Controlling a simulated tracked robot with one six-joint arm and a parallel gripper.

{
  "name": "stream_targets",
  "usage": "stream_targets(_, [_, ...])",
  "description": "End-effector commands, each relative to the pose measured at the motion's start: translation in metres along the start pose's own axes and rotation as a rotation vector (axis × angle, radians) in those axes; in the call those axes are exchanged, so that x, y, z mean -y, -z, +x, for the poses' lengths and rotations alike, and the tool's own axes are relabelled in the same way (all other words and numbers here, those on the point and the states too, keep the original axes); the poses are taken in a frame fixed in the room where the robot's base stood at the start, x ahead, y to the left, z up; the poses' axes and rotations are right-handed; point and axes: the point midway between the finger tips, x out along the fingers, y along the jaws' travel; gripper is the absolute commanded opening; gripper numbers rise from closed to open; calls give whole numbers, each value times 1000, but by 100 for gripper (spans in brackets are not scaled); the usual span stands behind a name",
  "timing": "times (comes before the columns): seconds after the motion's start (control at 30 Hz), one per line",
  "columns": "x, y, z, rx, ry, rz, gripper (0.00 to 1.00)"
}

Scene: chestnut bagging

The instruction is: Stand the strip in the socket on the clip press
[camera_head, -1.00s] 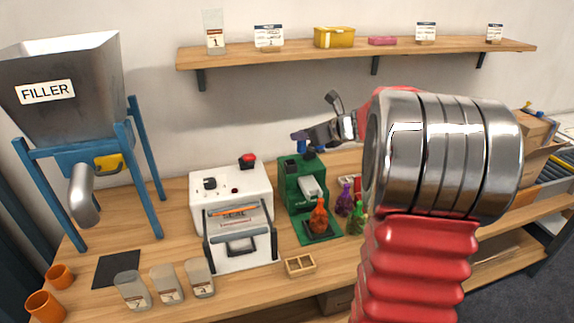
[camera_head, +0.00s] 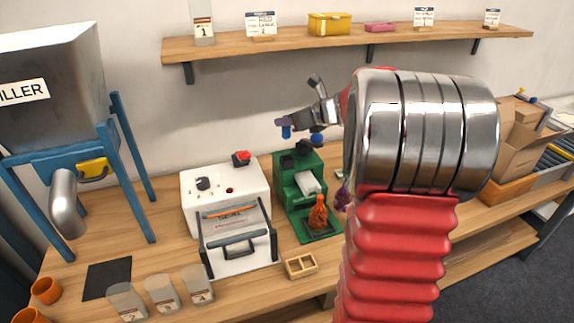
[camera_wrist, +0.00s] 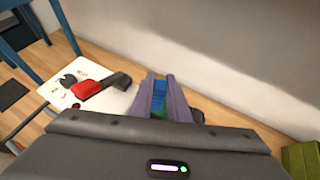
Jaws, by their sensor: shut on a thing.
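The clip press (camera_head: 291,186) is the green machine in the middle of the bench, with a black part on top (camera_head: 303,148). My gripper (camera_head: 301,138) is above the top of the press. In the wrist view its two purple fingers (camera_wrist: 161,98) are shut on a blue piece, which I take to be the strip (camera_wrist: 159,88). Some green of the press shows below it between the fingers. The strip cannot be clearly told from the blue fingertips in the head view. The socket cannot be made out, and whether the strip touches the press cannot be told.
An orange bag (camera_head: 318,213) stands at the front of the press. The white sealer (camera_head: 226,196) is just left of it. A small wooden tray (camera_head: 301,266) and several clear cups are in front. The filler (camera_head: 55,85) stands at far left.

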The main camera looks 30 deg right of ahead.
Motion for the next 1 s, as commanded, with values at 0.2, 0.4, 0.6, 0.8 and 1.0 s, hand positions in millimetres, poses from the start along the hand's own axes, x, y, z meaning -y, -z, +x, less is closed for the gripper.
stream_targets(0.2, [1, 14, 7, -2, -1, 5, 0])
stream_targets(0.4, [1, 42, 22, -3, 0, 6, 0])
stream_targets(0.6, [2, 56, 29, -1, 2, 2, 0])
stream_targets(0.8, [2, 56, 29, 0, 3, 1, 0])
stream_targets(1.0, [2, 64, 33, -1, 2, 5, 0])
